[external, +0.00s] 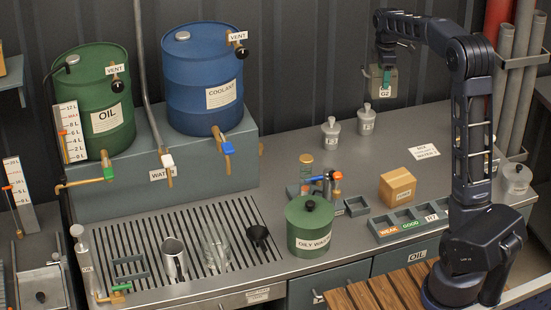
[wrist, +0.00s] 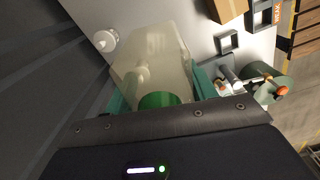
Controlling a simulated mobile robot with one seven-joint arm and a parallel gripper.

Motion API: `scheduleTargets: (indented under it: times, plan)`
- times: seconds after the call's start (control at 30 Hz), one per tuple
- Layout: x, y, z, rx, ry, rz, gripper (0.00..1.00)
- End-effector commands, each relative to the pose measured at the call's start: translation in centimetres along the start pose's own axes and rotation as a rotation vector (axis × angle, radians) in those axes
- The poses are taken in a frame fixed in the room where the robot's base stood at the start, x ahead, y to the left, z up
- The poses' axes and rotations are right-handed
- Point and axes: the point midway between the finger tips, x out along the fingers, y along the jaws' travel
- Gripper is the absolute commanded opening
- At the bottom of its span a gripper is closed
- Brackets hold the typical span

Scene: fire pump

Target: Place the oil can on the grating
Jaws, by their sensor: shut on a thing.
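My gripper (external: 386,72) is raised high over the back right of the bench. Its teal fingers are shut on a pale, boxy can (external: 378,84), which hangs well above the bench top. In the wrist view, the boxy can (wrist: 152,50) looks translucent with a green round cap (wrist: 158,100), and the fingers sit on either side. I take it for the oil can, but no name is readable on it. The slotted grating (external: 190,255) lies at the front left of the bench, far from my gripper. A metal cup (external: 174,258), a glass beaker (external: 216,250) and a black funnel-like piece (external: 259,238) stand on it.
Two small grey canisters (external: 331,134) (external: 366,120) stand below my gripper. A cardboard box (external: 397,188) and compartment tray (external: 410,223) are at the right. Green (external: 95,100) and blue drums (external: 203,80) tower behind the grating, with taps overhanging.

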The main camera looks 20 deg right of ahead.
Motion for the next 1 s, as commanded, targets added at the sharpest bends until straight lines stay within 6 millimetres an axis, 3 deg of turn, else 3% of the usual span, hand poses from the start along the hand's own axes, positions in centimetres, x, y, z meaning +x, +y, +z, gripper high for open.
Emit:
scheduleTargets:
  times: [0.03,0.1,0.47,0.8,1.0]
  plan:
    - [-1.3,-0.2,-2.3,-0.009,0.001,0.003,0.32]
    - [-2.8,-0.6,-4.9,-0.012,0.002,0.002,0.32]
    - [-11.1,-4.7,-17.8,-0.040,0.008,0.001,0.32]
    - [-19.1,-11.6,-28.3,-0.087,0.013,-0.001,0.32]
    - [-23.1,-15.9,-32.6,-0.117,0.014,-0.003,0.32]
